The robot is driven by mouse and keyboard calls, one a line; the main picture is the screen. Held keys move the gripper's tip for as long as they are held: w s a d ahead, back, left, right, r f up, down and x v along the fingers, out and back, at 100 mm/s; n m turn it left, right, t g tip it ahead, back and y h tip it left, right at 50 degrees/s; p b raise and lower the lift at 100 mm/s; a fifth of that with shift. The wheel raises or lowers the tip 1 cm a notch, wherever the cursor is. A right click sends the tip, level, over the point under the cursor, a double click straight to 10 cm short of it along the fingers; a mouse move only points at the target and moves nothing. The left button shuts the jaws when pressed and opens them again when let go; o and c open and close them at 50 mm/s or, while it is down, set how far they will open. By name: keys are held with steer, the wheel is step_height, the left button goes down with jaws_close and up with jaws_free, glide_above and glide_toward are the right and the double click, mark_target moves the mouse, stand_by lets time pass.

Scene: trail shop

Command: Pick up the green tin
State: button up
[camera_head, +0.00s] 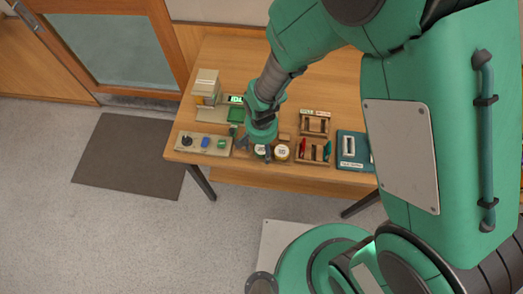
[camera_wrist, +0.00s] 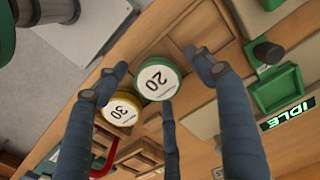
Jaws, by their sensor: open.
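The green tin (camera_wrist: 157,85) has a white lid marked 20 and stands upright on the wooden table in the wrist view. In the head view it (camera_head: 260,151) is partly hidden by my gripper. My gripper (camera_wrist: 160,75) is open, pointing down over the green tin, with its dark fingers spread around it. The gripper (camera_head: 256,150) also shows in the head view, near the table's front edge. No clear gap or contact between fingers and tin can be judged.
A yellow tin (camera_wrist: 122,110) marked 30 stands close beside the green one. Wooden racks (camera_head: 314,152) stand to the right, then a teal box (camera_head: 352,151). A tray (camera_head: 181,138) with small items and an IDLE display (camera_head: 236,99) are to the left. The table's back is clear.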

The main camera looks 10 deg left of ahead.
mark_target(262, 148)
steer(key=c, duration=1.2)
steer(key=shift+r, duration=0.15)
steer(key=shift+c, duration=0.2)
steer(key=shift+r+p, duration=0.4)
steer(key=shift+r, duration=1.2)
steer(key=s+d, duration=0.4)
steer(key=s, duration=0.2)
steer(key=s+d+r+p, duration=0.1)
steer(key=s+d, duration=0.3)
steer(key=s, duration=0.3)
steer(key=shift+s+d+r, duration=0.2)
steer(key=shift+d+r, duration=0.05)
steer(key=shift+d, duration=0.1)
